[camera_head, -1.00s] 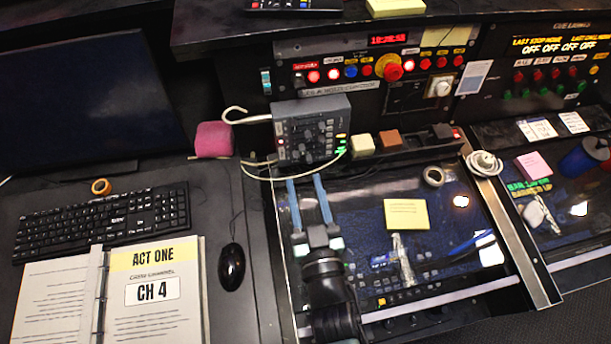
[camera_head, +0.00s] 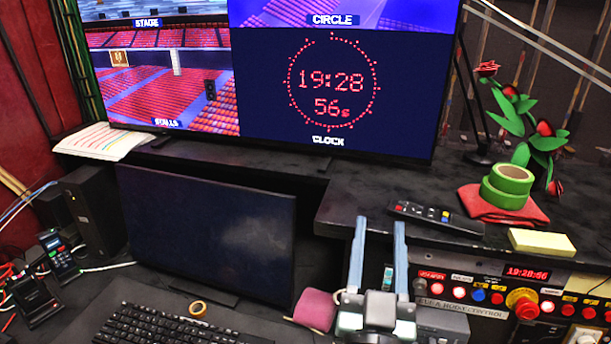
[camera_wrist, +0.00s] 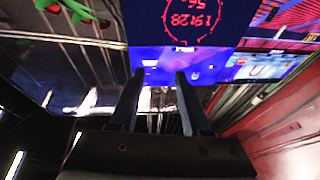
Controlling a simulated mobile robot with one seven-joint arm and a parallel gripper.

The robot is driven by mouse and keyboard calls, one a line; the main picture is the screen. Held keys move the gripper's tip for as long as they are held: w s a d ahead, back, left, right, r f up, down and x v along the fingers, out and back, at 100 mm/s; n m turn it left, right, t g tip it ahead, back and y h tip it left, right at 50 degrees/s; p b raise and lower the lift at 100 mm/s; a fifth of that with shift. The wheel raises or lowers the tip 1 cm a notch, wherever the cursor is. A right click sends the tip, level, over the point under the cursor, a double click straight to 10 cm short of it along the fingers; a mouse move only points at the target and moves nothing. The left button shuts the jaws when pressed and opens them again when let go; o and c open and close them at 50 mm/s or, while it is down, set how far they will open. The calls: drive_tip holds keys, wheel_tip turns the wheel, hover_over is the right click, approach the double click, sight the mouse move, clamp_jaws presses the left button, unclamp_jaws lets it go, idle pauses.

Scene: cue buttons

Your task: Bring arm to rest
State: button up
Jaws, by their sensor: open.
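My gripper (camera_head: 378,228) is raised in front of the desk in the head view. Its two blue-grey fingers point upward, spread apart, with nothing between them. The rest of my arm is mostly out of the head view.
A button panel (camera_head: 500,290) with red lights stands right of my gripper. A remote (camera_head: 435,215), green tape rolls (camera_head: 507,185) and a yellow pad (camera_head: 542,242) lie on the shelf. A dark monitor (camera_head: 205,235), keyboard (camera_head: 175,327) and pink cushion (camera_head: 315,309) are to the left.

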drive_tip(key=s+a+r+n+t+y, duration=0.1)
drive_tip(key=s+a+r+t, duration=0.1)
drive_tip(key=r, duration=0.8)
drive_tip(key=s+a+r+n+t+y, duration=0.1)
drive_tip(key=s+a+r, duration=0.3)
drive_tip(key=r, duration=0.6)
drive_tip(key=s+a+r+t+y, duration=0.2)
drive_tip(key=s+r, duration=0.3)
drive_tip(key=r, duration=0.5)
drive_tip(key=shift+s+a+r+n+t+y, duration=0.2)
drive_tip(key=shift+a+n+t+y, duration=0.15)
drive_tip(key=shift+a, duration=0.45)
drive_tip(key=shift+w+f, duration=0.1)
drive_tip(key=shift+f, duration=0.05)
